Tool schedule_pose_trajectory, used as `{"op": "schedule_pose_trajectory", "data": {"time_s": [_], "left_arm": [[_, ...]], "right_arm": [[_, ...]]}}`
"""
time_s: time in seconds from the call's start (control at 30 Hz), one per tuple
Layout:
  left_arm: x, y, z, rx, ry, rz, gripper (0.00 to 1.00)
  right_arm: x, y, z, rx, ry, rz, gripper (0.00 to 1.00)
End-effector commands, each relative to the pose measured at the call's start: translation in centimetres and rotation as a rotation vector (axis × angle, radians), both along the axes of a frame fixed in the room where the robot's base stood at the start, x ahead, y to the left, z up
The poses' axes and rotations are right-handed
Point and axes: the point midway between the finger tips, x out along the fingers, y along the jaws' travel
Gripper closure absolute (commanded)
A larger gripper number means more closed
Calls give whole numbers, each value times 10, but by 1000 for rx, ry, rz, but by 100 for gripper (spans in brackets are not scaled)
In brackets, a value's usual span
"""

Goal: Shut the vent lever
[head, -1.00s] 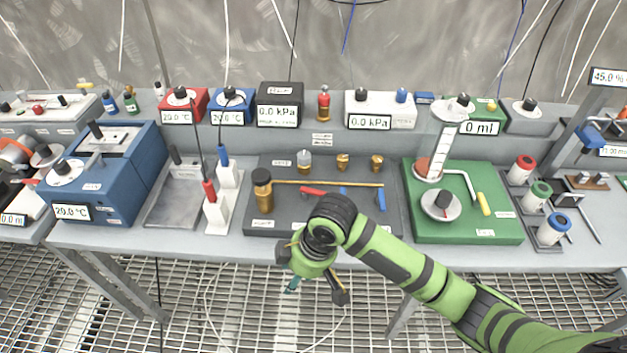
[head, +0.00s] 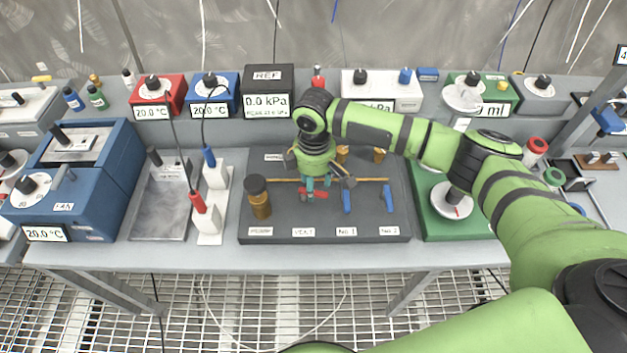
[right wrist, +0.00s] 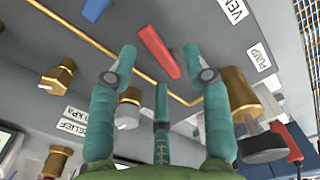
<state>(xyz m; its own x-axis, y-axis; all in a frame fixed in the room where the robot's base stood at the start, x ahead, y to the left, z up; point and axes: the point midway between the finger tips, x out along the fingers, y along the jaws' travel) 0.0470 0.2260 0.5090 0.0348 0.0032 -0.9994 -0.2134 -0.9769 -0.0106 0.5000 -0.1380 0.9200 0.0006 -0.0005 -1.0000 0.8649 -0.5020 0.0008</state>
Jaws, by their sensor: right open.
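The vent lever is a red bar (head: 304,194) on the dark panel (head: 270,226), above the VENT label, and partly hidden by my right gripper in the head view. My right gripper (head: 312,187) points down over the lever. Its teal fingers (right wrist: 160,65) are open, spread near the lever's sides, with nothing held. I cannot tell how high the fingertips are above it. My left gripper is not in view.
Two blue levers (head: 347,200) (head: 388,198) stand right of the red one. A brass pump cylinder with a black knob (head: 258,196) stands left. Brass fittings (head: 379,155) line the panel's back. A green board (head: 436,222) lies right, partly under my right arm.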

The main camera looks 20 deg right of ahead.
Motion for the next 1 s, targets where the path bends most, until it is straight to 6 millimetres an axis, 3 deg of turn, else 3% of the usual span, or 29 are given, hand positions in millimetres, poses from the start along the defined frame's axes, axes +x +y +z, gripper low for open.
{"op": "schedule_pose_trajectory", "data": {"time_s": [0.13,0.3,0.37,0.43,0.47,0.57,0.77,1.0], "left_arm": [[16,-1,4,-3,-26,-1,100],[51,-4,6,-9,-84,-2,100],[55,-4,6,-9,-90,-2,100],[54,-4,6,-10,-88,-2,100],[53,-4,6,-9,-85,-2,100],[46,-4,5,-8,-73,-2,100],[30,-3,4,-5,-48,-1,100],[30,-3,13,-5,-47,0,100]], "right_arm": [[0,0,-13,-1,0,0,51],[0,0,-17,0,-2,1,51],[0,0,-17,0,-2,1,51],[0,0,-17,0,-2,1,51],[0,0,-17,0,-2,1,59],[0,0,-17,0,-1,1,99],[0,0,-16,0,-1,2,100],[3,0,-15,1,0,143,100]]}}
